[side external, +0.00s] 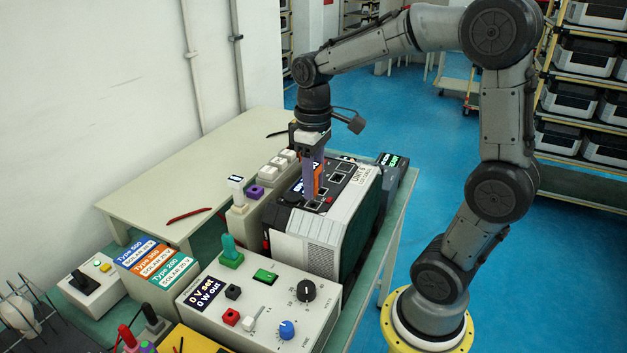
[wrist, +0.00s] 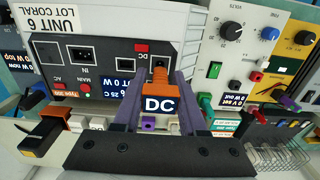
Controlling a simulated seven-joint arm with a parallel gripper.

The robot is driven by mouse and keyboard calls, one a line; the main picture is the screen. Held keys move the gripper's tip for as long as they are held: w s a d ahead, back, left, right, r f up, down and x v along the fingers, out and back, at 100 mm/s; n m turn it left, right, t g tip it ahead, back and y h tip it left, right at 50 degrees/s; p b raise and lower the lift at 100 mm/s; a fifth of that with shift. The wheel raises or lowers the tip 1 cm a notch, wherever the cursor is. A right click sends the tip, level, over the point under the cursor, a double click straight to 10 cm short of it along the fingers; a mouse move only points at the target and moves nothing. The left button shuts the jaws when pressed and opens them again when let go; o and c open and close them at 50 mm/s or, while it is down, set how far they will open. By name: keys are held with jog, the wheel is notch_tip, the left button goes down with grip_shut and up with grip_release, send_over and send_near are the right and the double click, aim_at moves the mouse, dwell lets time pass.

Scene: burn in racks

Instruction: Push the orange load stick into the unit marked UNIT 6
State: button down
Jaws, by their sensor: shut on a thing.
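The unit marked UNIT 6 (side external: 351,205) is a grey and black box on the bench. Its socket face (wrist: 100,62) shows in the wrist view, with a red DC label. My gripper (side external: 314,178) points down over this face. The orange stick (side external: 319,176) also shows between the fingers in the side view. Its narrow end is at the DC socket. I cannot tell how deep it sits, and the fingers hide part of it.
A power supply (side external: 250,308) with knobs and a display stands in front of the unit. Type-marked boxes (side external: 157,264) stand at its left. A narrow block with a purple plug (side external: 255,191) and a row of white plugs (side external: 276,166) are left of the unit. The rear table (side external: 190,165) is mostly clear.

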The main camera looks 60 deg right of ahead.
jog(key=shift+f, duration=1.25)
dwell(0.4)
jog(key=shift+c, duration=1.9)
grip_release()
